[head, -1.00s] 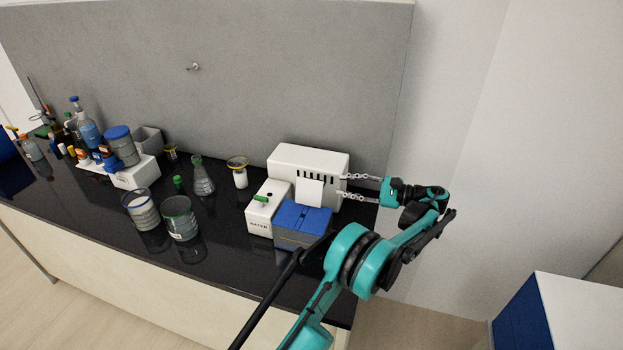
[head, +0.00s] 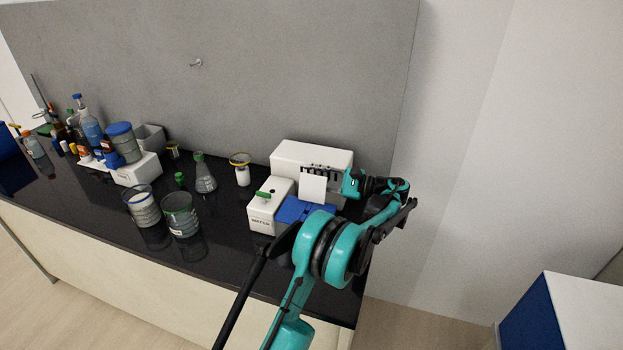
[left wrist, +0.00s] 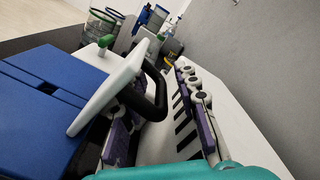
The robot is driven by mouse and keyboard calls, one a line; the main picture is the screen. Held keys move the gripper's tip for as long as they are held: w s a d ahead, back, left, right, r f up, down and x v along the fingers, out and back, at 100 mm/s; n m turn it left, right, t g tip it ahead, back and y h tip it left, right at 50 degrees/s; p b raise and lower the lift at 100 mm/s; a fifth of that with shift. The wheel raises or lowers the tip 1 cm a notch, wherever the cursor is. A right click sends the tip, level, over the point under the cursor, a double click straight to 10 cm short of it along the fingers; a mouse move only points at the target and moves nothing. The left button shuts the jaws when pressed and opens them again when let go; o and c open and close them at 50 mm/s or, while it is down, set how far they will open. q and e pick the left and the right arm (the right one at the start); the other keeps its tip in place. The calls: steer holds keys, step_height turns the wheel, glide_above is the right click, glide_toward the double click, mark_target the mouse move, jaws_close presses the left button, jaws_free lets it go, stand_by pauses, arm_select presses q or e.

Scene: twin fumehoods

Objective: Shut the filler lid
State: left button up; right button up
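The filler (head: 312,156) is a white box with dark slots in its front, at the right end of the black bench. Its lid, a white flap (head: 312,189), stands raised in front of the slots, beside the blue box top (head: 290,208). In the left wrist view the white flap (left wrist: 108,92) stands tilted at the left, next to a black curved bar (left wrist: 158,95). My left gripper (left wrist: 162,110) is open, its purple-padded fingers apart, between the flap and the slotted front. Whether a finger touches the flap I cannot tell. My right gripper is not in view.
A white water box (head: 265,210) with a green handle stands just left of the blue top. Glass beakers (head: 181,215), a flask (head: 204,175) and several bottles stand further left. The grey back wall (head: 230,90) rises behind the bench.

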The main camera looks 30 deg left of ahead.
arm_select(q)
jaws_close()
steer(key=shift+r, duration=0.1)
steer(key=shift+a+r, duration=0.1)
steer(key=shift+r, duration=0.05)
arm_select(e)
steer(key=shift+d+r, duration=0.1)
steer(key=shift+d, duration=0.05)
